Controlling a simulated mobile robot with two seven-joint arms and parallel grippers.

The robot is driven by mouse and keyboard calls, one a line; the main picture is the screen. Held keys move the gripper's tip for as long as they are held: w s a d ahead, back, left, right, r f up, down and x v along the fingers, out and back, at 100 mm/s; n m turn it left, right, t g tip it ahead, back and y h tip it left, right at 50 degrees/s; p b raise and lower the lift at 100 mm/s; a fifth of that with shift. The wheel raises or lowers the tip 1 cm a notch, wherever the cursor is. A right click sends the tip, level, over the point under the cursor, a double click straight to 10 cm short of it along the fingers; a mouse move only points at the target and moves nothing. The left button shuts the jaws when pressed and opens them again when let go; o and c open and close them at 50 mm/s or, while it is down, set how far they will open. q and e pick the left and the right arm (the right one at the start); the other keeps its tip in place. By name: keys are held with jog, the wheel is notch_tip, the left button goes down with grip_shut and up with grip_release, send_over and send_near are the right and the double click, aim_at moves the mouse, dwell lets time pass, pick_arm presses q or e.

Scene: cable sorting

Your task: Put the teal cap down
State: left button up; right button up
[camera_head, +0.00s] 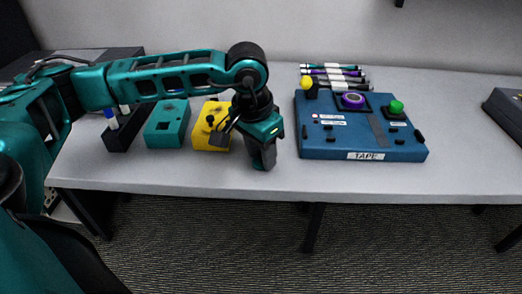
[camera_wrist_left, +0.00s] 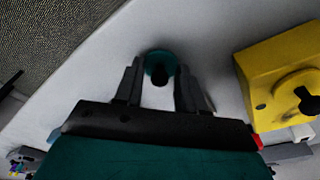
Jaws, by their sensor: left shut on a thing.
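The teal cap (camera_wrist_left: 157,57) is round and teal with a dark middle part, and sits between the two fingers of my left gripper (camera_wrist_left: 160,80) in the left wrist view. The gripper is shut on it. In the head view my left gripper (camera_head: 263,161) points down near the table's front edge, right of the yellow box. The cap cannot be made out there behind the fingers. Whether the cap touches the table is hard to tell. My right gripper is not in view.
The yellow box (camera_head: 216,140) with a black knob is just left of the gripper; it also shows in the left wrist view (camera_wrist_left: 262,84). A teal box (camera_head: 160,136) and a dark pen holder (camera_head: 119,138) stand further left. A blue TAPE board (camera_head: 340,135) is to the right.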

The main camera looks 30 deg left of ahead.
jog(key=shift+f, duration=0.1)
pick_arm(q)
jog(key=o, duration=0.5)
jog(key=shift+f, duration=0.15)
jog(key=o, duration=0.5)
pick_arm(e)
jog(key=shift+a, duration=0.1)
pick_arm(q)
jog(key=shift+r, duration=0.3)
notch_tip(320, 180, up, 12)
jog(key=s+p, duration=0.1)
jog(key=shift+s+a+f, duration=0.15)
jog(key=shift+s+a, duration=0.05)
jog(key=shift+s, duration=0.15)
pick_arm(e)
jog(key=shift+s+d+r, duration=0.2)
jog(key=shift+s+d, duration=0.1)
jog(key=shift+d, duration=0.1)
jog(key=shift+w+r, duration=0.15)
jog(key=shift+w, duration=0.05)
